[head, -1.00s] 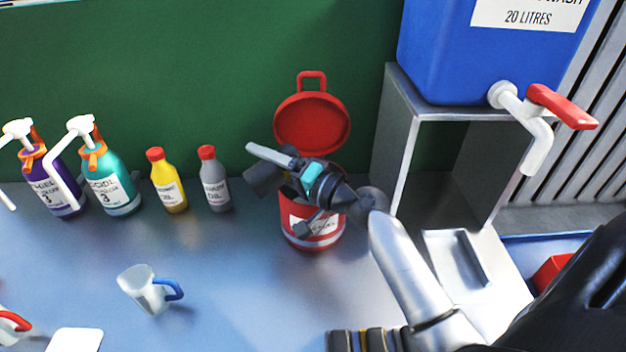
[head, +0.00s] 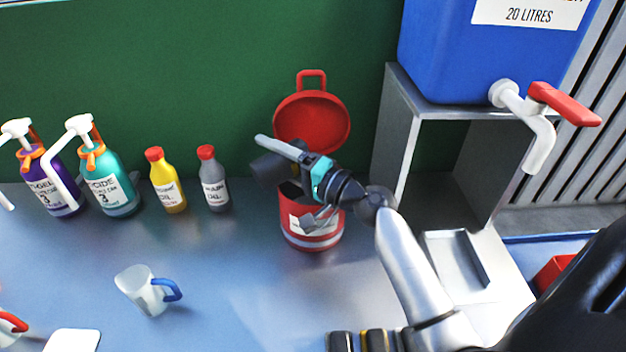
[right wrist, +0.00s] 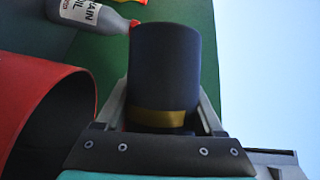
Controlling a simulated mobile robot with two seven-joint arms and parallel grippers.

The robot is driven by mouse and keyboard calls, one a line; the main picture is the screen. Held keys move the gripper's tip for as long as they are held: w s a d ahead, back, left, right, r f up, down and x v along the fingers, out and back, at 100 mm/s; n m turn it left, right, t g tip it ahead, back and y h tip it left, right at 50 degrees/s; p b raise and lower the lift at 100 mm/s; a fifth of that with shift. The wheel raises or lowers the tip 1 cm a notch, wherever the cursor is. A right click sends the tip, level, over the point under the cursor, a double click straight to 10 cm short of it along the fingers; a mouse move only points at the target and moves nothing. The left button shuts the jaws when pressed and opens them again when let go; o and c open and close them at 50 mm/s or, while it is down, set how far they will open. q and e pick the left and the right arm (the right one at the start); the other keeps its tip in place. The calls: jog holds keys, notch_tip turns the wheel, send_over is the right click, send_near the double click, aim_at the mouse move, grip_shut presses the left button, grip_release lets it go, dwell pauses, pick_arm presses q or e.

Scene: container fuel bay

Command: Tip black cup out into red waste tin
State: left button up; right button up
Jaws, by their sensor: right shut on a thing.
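The black cup (head: 268,167) is in my right gripper (head: 285,152), above the left part of the red waste tin's mouth. In the right wrist view the cup (right wrist: 165,70), dark with a gold band, sits between the fingers (right wrist: 165,115). It lies well over on its side; its contents cannot be seen. The red waste tin (head: 297,238) stands on the bench with its lid (head: 312,125) up behind it. The tin (right wrist: 35,85) also shows at the left of the right wrist view, its dark mouth open. My left gripper is out of view.
A grey oil bottle (head: 214,180) and a yellow bottle (head: 166,182) stand left of the tin. Pump bottles (head: 112,185) are further left. A clear jug (head: 143,288) with a blue handle stands in front. A metal stand (head: 402,150) bears a blue water container (head: 470,60) at right.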

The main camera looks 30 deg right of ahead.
jog(key=shift+a+f, duration=0.1)
jog(key=shift+f+m+t+b, duration=0.2)
jog(key=shift+m+t+b, duration=0.2)
jog(key=shift+m+b, duration=0.5)
jog(key=shift+d+r+m+b, duration=0.3)
jog(key=shift+m+b, duration=0.05)
jog(key=shift+m, duration=0.35)
dwell(0.5)
